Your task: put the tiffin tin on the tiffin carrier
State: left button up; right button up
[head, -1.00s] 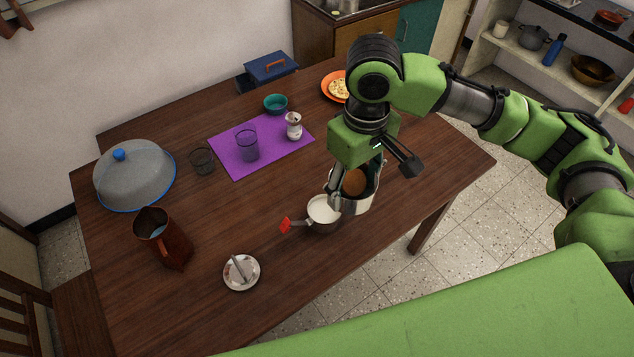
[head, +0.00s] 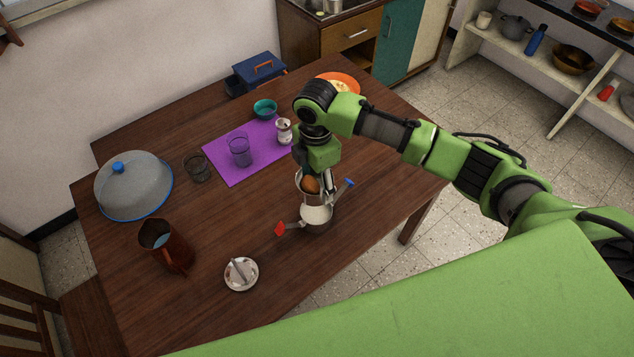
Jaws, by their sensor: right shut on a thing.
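The tiffin tin (head: 310,187) is a steel tin with brown food in it. My right gripper (head: 325,184) points down and is shut on its right side. The tiffin carrier (head: 316,225) is a steel pot with white contents, near the table's right front edge. A red-ended clip (head: 281,229) sticks out to its left and a blue-ended clip (head: 347,184) out to its upper right. The tin shows just behind the carrier's opening in the picture. Its underside is hidden, so I cannot tell whether they touch. My left gripper is not in view.
A white saucer (head: 241,283) and a brown jug (head: 168,249) stand at the left front. A purple mat (head: 226,176) with a glass and a small white pot (head: 284,133) lies behind the tin. A domed cover (head: 133,190) stands far left. The table's middle is clear.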

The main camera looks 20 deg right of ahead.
notch_tip(320, 180, down, 3)
jog(key=n+p, duration=0.1)
jog(key=n, duration=0.3)
jog(key=shift+w+n, duration=0.15)
jog(key=shift+n, duration=0.15)
jog(key=shift+d+f+n, duration=0.15)
jog(key=shift+f+n, duration=0.2)
jog(key=shift+n, duration=0.15)
jog(key=shift+p, duration=0.35)
jog(key=shift+f+b, duration=1.35)
jog(key=shift+f, duration=1.25)
jog(key=shift+p, duration=0.45)
